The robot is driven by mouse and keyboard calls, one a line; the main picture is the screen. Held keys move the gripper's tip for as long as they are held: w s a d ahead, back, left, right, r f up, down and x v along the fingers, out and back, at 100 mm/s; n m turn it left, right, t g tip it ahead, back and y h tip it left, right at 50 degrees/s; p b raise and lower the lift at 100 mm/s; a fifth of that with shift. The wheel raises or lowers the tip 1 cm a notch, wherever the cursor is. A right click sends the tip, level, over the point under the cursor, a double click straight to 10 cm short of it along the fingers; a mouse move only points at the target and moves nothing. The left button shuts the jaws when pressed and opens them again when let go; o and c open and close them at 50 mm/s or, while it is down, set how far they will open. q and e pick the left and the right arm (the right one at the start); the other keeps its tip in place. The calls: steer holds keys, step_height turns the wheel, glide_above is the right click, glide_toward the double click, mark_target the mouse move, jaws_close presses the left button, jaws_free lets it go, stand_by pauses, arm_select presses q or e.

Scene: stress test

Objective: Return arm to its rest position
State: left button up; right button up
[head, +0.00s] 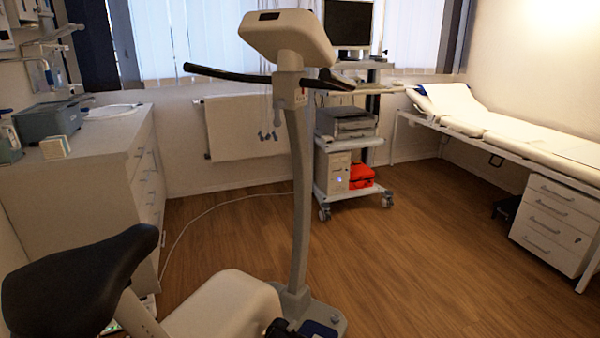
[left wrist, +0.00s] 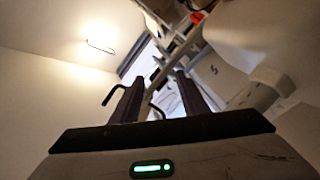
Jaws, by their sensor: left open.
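My left gripper (left wrist: 160,80) shows in the left wrist view, with two dark fingers standing apart and nothing held between them. It is open. A green light glows on its pale housing below the fingers. The wrist view is tilted, with a bare wall at left and pale equipment at upper right beyond the fingers. Neither arm can be made out in the head view, and my right gripper is not seen.
An exercise bike with a dark saddle (head: 78,285) and upright column (head: 300,190) stands close in front. A drawer cabinet (head: 110,150) is at left. Behind are an equipment trolley (head: 345,195) and an examination couch (head: 500,130). The wooden floor (head: 440,260) at right is clear.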

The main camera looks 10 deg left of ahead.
arm_select(q)
steer(key=s+d+f+m+g+y, duration=0.4)
steer(key=s+d+f+m+g, duration=0.3)
steer(key=s+d+f, duration=0.3)
steer(key=s+d+g, duration=0.1)
steer(key=s+d, duration=0.1)
steer(key=shift+s+f, duration=0.25)
steer(key=shift+s, duration=0.05)
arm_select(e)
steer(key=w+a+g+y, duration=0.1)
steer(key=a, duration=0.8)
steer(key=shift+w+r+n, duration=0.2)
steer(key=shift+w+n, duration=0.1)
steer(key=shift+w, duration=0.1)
